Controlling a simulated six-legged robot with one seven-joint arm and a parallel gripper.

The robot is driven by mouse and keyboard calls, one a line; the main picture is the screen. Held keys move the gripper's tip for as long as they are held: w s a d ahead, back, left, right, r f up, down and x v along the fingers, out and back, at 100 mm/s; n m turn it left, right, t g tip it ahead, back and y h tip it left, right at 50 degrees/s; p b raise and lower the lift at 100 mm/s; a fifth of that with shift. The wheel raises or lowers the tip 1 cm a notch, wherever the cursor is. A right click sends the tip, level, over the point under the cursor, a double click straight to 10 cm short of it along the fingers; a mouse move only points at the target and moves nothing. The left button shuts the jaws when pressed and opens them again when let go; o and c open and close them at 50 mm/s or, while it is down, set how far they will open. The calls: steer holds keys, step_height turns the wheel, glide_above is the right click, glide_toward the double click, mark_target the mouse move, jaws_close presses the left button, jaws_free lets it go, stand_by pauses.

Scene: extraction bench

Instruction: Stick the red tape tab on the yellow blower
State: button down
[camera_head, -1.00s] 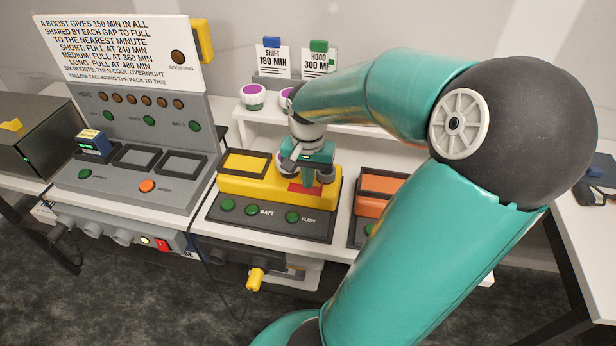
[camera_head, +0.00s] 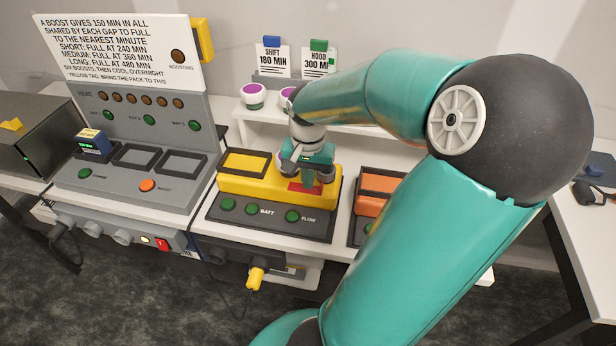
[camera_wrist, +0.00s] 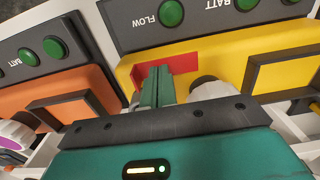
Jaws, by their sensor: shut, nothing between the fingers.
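The yellow blower (camera_head: 235,186) sits on a dark base with green buttons on the bench, with a dark-rimmed square recess on its left top. A red tab (camera_head: 302,188) lies on the right part of its yellow front. In the wrist view the red tab (camera_wrist: 180,64) lies flat against the yellow body (camera_wrist: 225,62), partly hidden behind the fingers. My gripper (camera_wrist: 155,85) is shut and empty, its green fingertips at the red tab. I cannot tell whether they touch it. In the head view my gripper (camera_head: 308,180) is over the blower's right half.
An orange blower (camera_head: 375,190) stands close on the right, partly behind my arm. A grey charger (camera_head: 140,185) with a blue pack (camera_head: 93,145) in its left slot stands on the left. White-and-purple jars (camera_head: 253,96) and signs (camera_head: 272,60) stand on the shelf behind.

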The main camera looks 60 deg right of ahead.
steer(key=shift+f, duration=0.6)
stand_by(1.1)
steer(key=shift+r, duration=3.55)
steer(key=a+r+n+t, duration=0.2)
steer(key=a+n, duration=0.2)
steer(key=a, duration=0.6)
steer(key=w+a+r+n+t, duration=0.1)
steer(key=a+n, duration=0.3)
steer(key=a, duration=0.6)
steer(key=w+a+r+n+t, duration=0.1)
steer(key=a+r+n, duration=0.3)
steer(key=a, duration=0.6)
steer(key=shift+n+t, duration=0.6)
steer(key=shift+t, duration=0.2)
